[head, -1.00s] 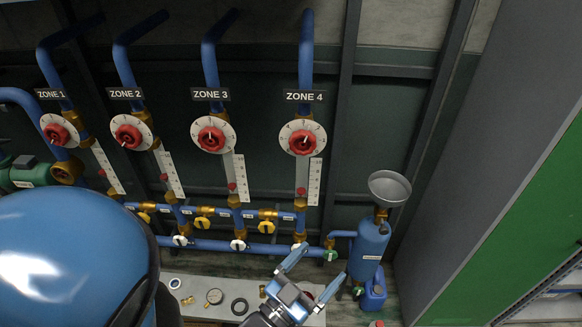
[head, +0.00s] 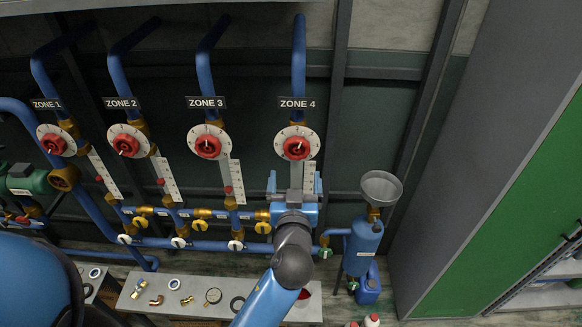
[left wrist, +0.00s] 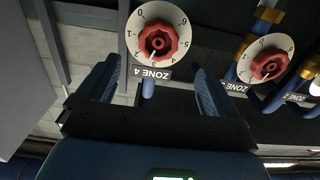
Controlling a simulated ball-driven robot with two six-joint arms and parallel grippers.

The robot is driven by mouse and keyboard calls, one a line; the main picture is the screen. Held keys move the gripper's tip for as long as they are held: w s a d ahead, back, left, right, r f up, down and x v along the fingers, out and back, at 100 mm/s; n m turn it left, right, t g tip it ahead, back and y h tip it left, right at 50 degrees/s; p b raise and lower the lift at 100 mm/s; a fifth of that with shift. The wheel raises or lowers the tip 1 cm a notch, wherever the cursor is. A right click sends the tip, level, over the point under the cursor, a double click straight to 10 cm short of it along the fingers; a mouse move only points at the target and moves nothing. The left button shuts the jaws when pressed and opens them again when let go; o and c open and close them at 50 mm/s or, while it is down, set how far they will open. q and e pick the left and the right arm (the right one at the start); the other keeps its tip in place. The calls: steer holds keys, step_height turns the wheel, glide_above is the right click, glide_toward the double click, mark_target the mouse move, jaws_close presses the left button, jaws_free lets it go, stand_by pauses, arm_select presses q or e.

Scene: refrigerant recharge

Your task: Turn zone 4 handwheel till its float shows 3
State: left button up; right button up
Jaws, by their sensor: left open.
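The red zone 4 handwheel (head: 296,147) sits on a white numbered dial below the ZONE 4 label (head: 298,103). Its white scale (head: 310,172) stands just below, with its lower part and float hidden behind my left gripper. My left gripper (head: 295,183) is open and empty below the handwheel, its fingers pointing up toward it. In the left wrist view, the handwheel (left wrist: 158,41) appears upside down beyond and between the open fingers of the gripper (left wrist: 155,85), apart from them. My right gripper is not in view.
The zone 3 handwheel (head: 208,146) and its scale are to the left, with zones 2 and 1 farther left. Blue pipes with yellow valves (head: 263,227) run below. A funnel (head: 381,187) tops a blue tank (head: 363,245) at right. A bench (head: 150,306) holds small fittings.

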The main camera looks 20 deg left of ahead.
mark_target(297, 152)
arm_select(q)
steer(key=p+x, duration=0.2)
steer(key=x, duration=0.7)
steer(key=shift+w+p, duration=0.1)
steer(key=shift+p, duration=0.3)
steer(key=shift+d+f, duration=0.1)
steer(key=shift+c, duration=0.9)
steer(key=c, duration=0.9)
steer(key=shift+w+f+n+b, duration=0.1)
steer(key=shift+n+b, duration=0.3)
steer(key=shift+b, duration=0.4)
steer(key=shift+n+b, duration=0.8)
steer(key=shift+b, duration=0.3)
steer(key=shift+n+b, duration=0.6)
